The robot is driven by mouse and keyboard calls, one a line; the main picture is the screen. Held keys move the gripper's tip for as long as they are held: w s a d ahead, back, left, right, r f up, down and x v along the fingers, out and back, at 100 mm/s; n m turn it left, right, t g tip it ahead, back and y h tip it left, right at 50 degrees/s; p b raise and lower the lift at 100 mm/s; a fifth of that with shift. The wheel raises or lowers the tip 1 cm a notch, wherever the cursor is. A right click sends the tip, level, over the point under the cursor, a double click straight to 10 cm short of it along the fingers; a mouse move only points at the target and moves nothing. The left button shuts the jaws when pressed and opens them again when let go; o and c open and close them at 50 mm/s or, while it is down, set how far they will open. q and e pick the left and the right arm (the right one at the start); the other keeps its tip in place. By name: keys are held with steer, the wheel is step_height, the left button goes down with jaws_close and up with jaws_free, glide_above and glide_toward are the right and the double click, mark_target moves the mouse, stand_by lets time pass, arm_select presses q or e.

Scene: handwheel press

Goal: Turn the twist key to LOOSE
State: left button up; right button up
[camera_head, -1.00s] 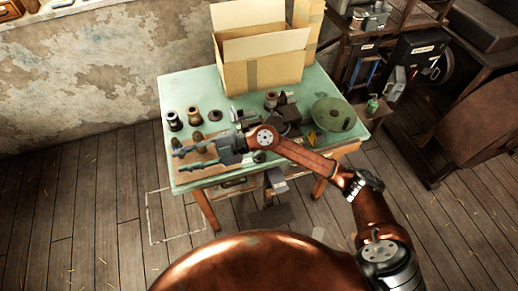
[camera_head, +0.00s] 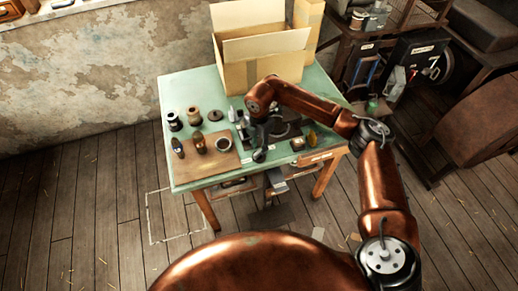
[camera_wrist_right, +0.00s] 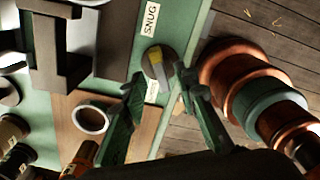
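The twist key is a small dark round knob with a yellow mark (camera_wrist_right: 156,58) in the right wrist view. It sits near the table's front edge; a label reading SNUG (camera_wrist_right: 150,18) lies above it, and another small label (camera_wrist_right: 152,91), too small to read surely, lies below it. In the head view the knob (camera_head: 260,155) is beneath my right gripper (camera_head: 262,140). My right gripper (camera_wrist_right: 159,75) is open, its two green-grey fingers apart, with the knob beyond and between the tips in the picture; contact cannot be told. My left gripper is not in view.
The green table (camera_head: 180,92) carries an open cardboard box (camera_head: 265,70) at the back. A brown board (camera_head: 208,165) with a ring (camera_head: 223,144) and small cylinders is at the left. Dark press parts (camera_head: 285,125) stand close to my gripper.

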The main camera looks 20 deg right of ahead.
mark_target(259, 154)
steer(key=shift+f, duration=1.1)
jaws_close()
